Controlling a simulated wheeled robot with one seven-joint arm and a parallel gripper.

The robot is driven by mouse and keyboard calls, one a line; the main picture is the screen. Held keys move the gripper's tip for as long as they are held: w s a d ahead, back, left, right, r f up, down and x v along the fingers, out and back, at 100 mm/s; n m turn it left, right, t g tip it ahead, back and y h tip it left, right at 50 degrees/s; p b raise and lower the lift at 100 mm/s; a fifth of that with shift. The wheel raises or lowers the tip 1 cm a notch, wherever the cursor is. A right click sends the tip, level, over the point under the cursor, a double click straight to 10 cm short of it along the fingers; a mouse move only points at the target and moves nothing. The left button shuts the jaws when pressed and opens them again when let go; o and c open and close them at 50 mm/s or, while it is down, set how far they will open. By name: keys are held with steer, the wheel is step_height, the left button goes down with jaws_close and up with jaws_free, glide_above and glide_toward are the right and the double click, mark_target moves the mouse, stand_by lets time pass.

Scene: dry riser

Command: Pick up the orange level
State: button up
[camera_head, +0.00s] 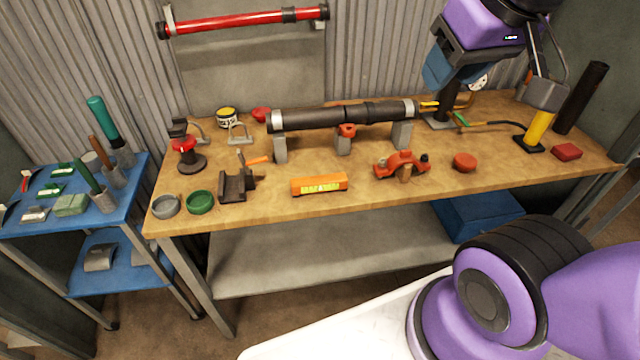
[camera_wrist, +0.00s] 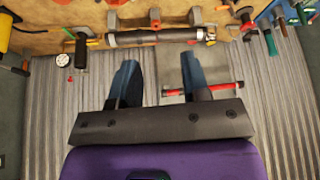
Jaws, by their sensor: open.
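The orange level (camera_head: 319,185) lies flat near the front edge of the wooden workbench (camera_head: 375,185), with its yellow-green vial facing forward. It stands apart from its neighbours. I cannot make it out in the wrist view. My gripper (camera_wrist: 157,72) is open, with its two blue fingers spread and nothing between them. In the head view it is at the upper right, raised above the back of the bench, well away from the level.
A dark pipe (camera_head: 340,115) rests on grey supports behind the level. A dark vise (camera_head: 238,186) stands to its left, a red-orange tool (camera_head: 401,164) to its right. A red bar (camera_head: 245,20) hangs on the wall. A blue side table (camera_head: 122,195) stands left.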

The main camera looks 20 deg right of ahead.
steer(key=o, duration=0.5)
steer(key=shift+w, duration=0.1)
steer(key=m+g, duration=0.5)
steer(key=m, duration=1.5)
glide_above(319, 179)
step_height(319, 179, down, 29)
steer(key=shift+w+a+f, duration=0.1)
steer(key=shift+a+f, duration=0.2)
steer(key=shift+f, duration=0.15)
step_height(319, 179, down, 5)
steer(key=shift+r, duration=0.1)
steer(key=shift+d+f, duration=0.15)
steer(key=shift+f, duration=1.2)
steer(key=shift+d+f, duration=0.15)
steer(key=shift+f, duration=1.2)
